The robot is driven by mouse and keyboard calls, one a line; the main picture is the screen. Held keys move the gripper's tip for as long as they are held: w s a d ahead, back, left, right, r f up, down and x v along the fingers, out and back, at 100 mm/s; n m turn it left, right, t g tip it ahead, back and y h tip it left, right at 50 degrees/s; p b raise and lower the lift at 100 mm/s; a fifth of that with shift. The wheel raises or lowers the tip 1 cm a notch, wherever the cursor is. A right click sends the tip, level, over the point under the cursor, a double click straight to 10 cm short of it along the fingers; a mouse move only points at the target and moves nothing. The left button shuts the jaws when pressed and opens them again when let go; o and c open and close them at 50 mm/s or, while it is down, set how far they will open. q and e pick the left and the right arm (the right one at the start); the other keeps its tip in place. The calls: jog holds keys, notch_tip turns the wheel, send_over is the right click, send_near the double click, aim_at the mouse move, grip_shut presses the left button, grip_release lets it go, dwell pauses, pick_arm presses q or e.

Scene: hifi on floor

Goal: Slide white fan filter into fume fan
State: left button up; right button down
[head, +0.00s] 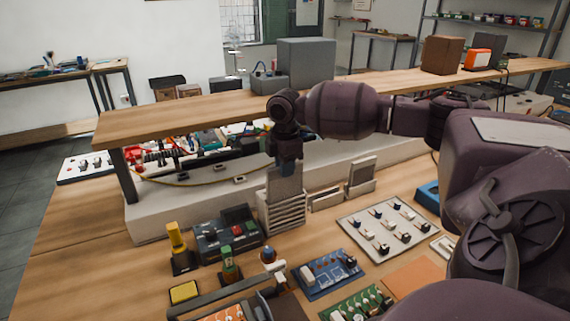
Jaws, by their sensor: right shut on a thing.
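My right gripper (287,162) points down and is shut on the top of a flat, pale grey-white panel, which appears to be the fan filter (285,186). The panel stands upright. Its lower edge is at the top of a pale box with slatted sides, which appears to be the fume fan (283,216), on the bench. I cannot tell how far the panel sits inside the box, since the front wall hides its lower end. My left gripper is out of view.
A similar pale holder with an upright panel (361,174) stands to the right. A raised wooden shelf (210,108) runs behind the gripper.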

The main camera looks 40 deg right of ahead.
aim_at(285, 188)
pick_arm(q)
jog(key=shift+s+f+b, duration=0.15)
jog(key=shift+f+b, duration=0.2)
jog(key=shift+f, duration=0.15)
pick_arm(e)
jog(key=shift+f, duration=3.55)
jog(key=c, duration=0.6)
grip_release()
jog(key=shift+o, duration=0.2)
jog(key=shift+r+p, duration=1.35)
jog(key=shift+r, duration=0.25)
jog(key=shift+r+p, duration=1.45)
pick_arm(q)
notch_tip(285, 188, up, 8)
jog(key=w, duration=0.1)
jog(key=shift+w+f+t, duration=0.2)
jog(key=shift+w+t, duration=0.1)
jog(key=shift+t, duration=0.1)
